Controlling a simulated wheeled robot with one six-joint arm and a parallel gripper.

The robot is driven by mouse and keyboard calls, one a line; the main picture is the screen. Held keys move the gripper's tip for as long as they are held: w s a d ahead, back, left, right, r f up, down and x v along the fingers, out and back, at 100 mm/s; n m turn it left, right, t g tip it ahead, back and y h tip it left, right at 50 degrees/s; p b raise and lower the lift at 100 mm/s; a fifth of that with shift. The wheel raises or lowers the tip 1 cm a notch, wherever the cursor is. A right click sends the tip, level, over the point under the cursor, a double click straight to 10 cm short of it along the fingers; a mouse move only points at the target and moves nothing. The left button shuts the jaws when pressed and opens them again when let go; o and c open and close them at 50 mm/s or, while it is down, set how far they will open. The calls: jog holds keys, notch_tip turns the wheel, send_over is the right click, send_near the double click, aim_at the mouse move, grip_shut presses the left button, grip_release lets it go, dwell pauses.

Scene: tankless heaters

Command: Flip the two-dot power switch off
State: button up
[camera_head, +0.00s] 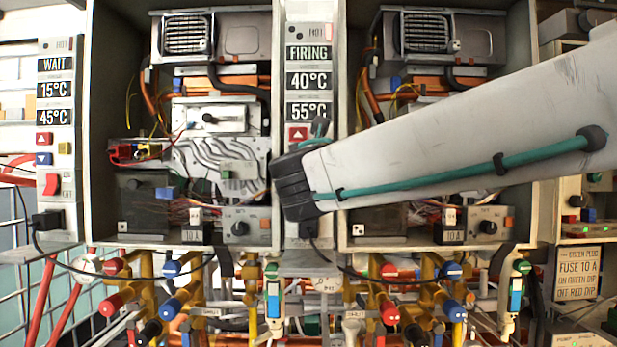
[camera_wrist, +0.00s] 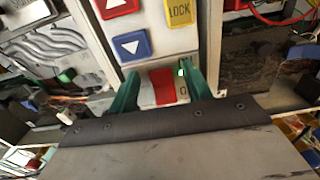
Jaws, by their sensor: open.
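A red rocker switch (camera_wrist: 162,86) with an "O" mark and a small lit green lamp beside it sits on a pale control panel (camera_wrist: 135,50) in the wrist view. My gripper (camera_wrist: 158,78) is open, with its green fingers on either side of the switch. I cannot tell whether they touch it. In the head view my arm reaches in from the right to the middle panel (camera_head: 309,68), which reads FIRING, 40°C and 55°C. The arm hides that panel's switch and most of my gripper.
Above the switch are a blue down button (camera_wrist: 131,45), a red up button (camera_wrist: 118,8) and a yellow LOCK key (camera_wrist: 180,12). The left panel shows WAIT and has its own red switch (camera_head: 51,184). Open heater cabinets flank the middle panel; valves and pipes crowd below.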

jog(key=shift+c, duration=0.3)
jog(key=c, duration=0.9)
jog(key=shift+c, duration=0.2)
jog(key=shift+s+f, duration=0.1)
jog(key=shift+s+f+t, duration=0.1)
jog(key=shift+f+t, duration=0.15)
jog(key=shift+t, duration=0.45)
jog(key=shift+s+f+t, duration=0.1)
jog(key=shift+f+t, duration=0.1)
jog(key=shift+t, duration=0.5)
jog(key=shift+s+f+t, duration=0.1)
jog(key=shift+f+t, duration=0.1)
jog(key=shift+t, duration=0.55)
jog(key=shift+f+t, duration=0.2)
jog(key=shift+t, duration=0.55)
